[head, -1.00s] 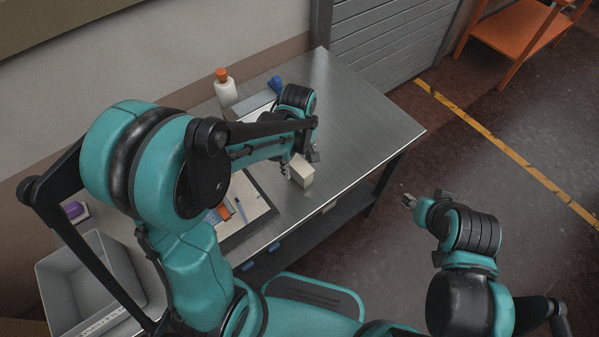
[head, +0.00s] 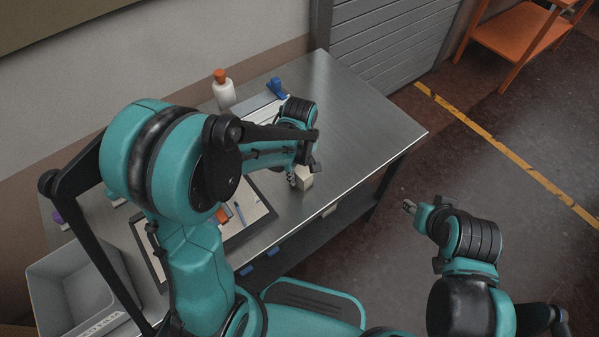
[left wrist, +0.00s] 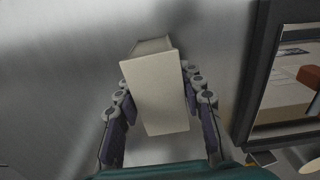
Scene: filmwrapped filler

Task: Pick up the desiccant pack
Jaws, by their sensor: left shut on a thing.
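The desiccant pack appears to be a pale cream block (head: 306,181) near the front edge of the metal table. In the left wrist view the cream block (left wrist: 155,95) stands between the two fingers. My left gripper (head: 297,179) is shut on it, with a finger along each side in the left wrist view (left wrist: 156,82). I cannot tell whether the block touches the table. My right gripper (head: 409,206) is out over the floor, right of the table, away from the block. Its fingers are too small to read.
The metal table (head: 365,125) is clear to the right. A white bottle with an orange cap (head: 224,93) and a blue object (head: 277,88) stand at the back. A dark-framed board (head: 250,208) lies left of the block. A grey bin (head: 75,285) is at lower left.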

